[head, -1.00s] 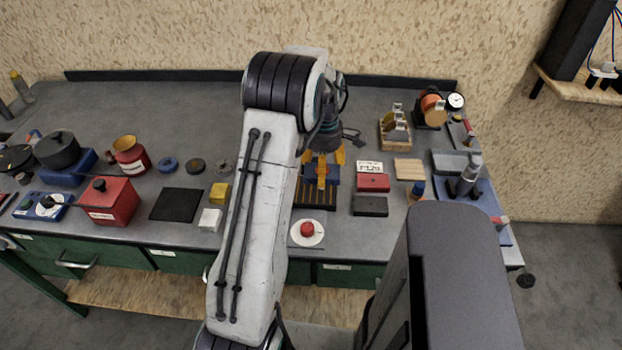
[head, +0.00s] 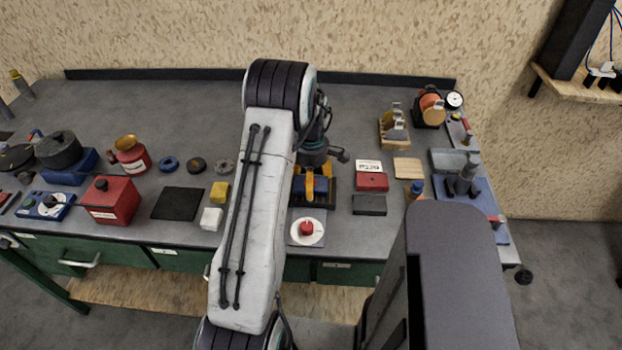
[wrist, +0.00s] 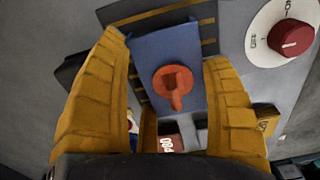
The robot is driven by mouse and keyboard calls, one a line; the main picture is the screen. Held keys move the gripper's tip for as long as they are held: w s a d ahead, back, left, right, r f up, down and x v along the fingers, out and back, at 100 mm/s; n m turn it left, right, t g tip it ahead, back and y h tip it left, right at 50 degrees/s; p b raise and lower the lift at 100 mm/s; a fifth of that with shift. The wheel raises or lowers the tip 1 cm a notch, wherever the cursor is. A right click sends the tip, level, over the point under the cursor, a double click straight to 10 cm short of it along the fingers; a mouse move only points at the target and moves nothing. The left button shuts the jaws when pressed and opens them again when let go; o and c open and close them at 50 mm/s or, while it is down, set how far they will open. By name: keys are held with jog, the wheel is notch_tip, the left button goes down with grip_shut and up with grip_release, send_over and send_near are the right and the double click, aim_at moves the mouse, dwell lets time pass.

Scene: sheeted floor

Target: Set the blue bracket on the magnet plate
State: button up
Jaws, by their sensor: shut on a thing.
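My gripper (head: 312,183) is shut on the blue bracket (head: 309,188), a yellow finger on either side of it. In the wrist view the bracket (wrist: 190,42) is a flat blue piece with an orange-red knob-like part on it, between the fingers of my gripper (wrist: 168,50). The dark magnet plate (head: 331,201) with brass-coloured stripes lies beneath the bracket and is mostly covered; its striped edge (wrist: 140,13) also shows in the wrist view. I cannot tell whether the bracket touches the plate.
A red knob on a white disc (head: 306,240) sits just in front of the plate. A red box (head: 372,182) and a dark grey block (head: 369,205) stand close on the right. A yellow cube (head: 220,192) and a white cube (head: 211,219) stand left of my arm.

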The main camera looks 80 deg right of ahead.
jog(key=shift+f, duration=0.15)
jog(key=o, duration=1.3)
jog(key=shift+c, duration=0.2)
notch_tip(320, 180, up, 12)
jog(key=shift+r+b, duration=0.25)
jog(key=shift+b, duration=0.1)
